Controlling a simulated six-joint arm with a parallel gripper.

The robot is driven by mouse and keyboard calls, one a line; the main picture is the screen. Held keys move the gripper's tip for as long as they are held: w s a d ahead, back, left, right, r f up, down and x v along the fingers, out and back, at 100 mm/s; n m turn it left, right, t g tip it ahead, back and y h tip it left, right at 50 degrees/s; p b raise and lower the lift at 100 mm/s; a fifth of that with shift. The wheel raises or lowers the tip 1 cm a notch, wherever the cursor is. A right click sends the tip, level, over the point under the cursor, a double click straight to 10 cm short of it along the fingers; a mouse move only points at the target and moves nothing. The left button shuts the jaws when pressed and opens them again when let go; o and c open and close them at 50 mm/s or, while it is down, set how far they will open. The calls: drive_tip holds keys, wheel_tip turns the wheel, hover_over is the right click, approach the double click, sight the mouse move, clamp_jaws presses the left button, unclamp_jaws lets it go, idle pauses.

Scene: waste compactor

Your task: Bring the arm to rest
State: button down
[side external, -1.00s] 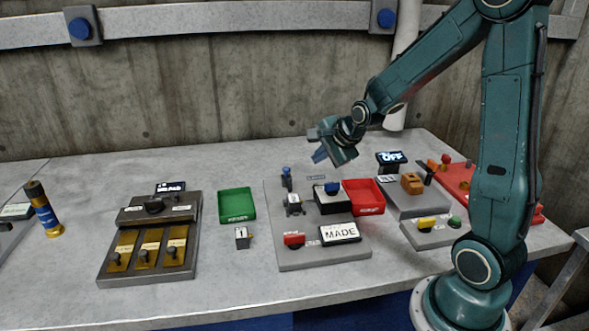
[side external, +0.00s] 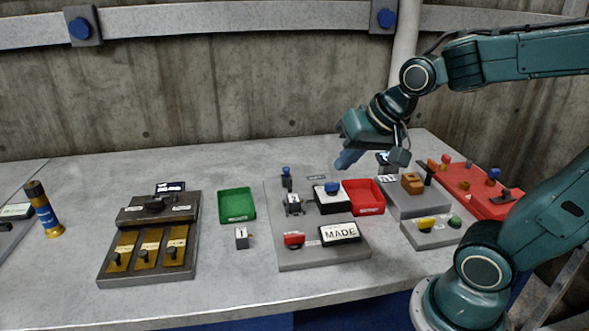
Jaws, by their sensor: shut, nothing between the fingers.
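My gripper (side external: 348,160) hangs in the air above the back right part of the table, over the area behind the red tray (side external: 364,197). It is shut and holds nothing. It touches nothing that I can see. My teal arm reaches in from the right, with its upper links folded back out of the right edge of the picture. The gripper's wrist partly hides the small dark display on the grey control block (side external: 412,200).
A grey panel (side external: 300,258) with a "MADE" display (side external: 340,233) stands mid-table. Left are a green tray (side external: 237,205), a small block marked 1 (side external: 242,238), a brass-switch panel (side external: 147,262) and a blue-banded cylinder (side external: 45,212). A red panel (side external: 475,190) is at right. The front table strip is clear.

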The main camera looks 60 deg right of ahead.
drive_tip(key=s+a+r+n, duration=0.1)
drive_tip(key=s+a+n, duration=0.2)
drive_tip(key=s+n, duration=0.3)
drive_tip(key=s, duration=0.2)
drive_tip(key=shift+s+n+g+y, duration=0.3)
drive_tip(key=shift+s+n+g, duration=0.1)
